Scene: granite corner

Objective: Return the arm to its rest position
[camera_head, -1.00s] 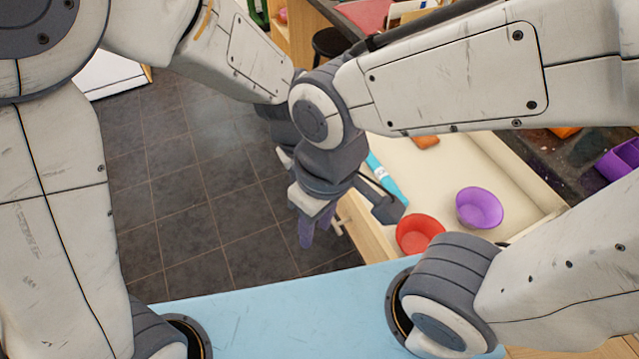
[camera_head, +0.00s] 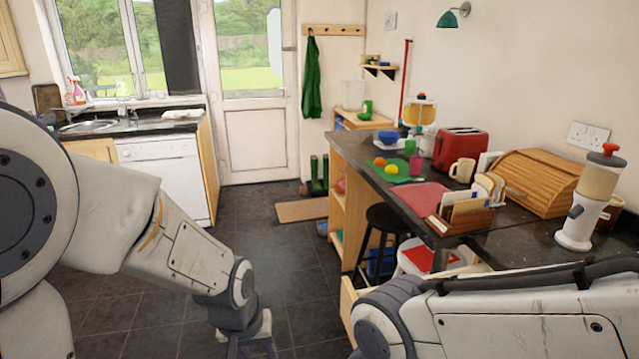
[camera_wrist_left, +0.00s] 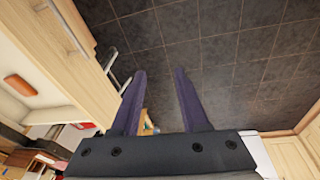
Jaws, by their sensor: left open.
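My left arm comes in from the left in the head view, bent downward. Its gripper (camera_head: 256,347) is low in the picture over the dark tiled floor, partly cut off by the bottom edge. In the left wrist view the two purple fingers of my left gripper (camera_wrist_left: 160,78) stand apart with only floor tiles between them, so it is open and empty. My right arm (camera_head: 500,318) crosses the lower right corner of the head view; its gripper is out of the picture.
A dark counter (camera_head: 420,205) with a red toaster (camera_head: 461,149), a bread bin (camera_head: 535,182) and a dispenser (camera_head: 588,200) stands on the right. A black stool (camera_head: 385,218) is beside it. A white dishwasher (camera_head: 165,175) is at left. The floor (camera_head: 275,255) between is clear.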

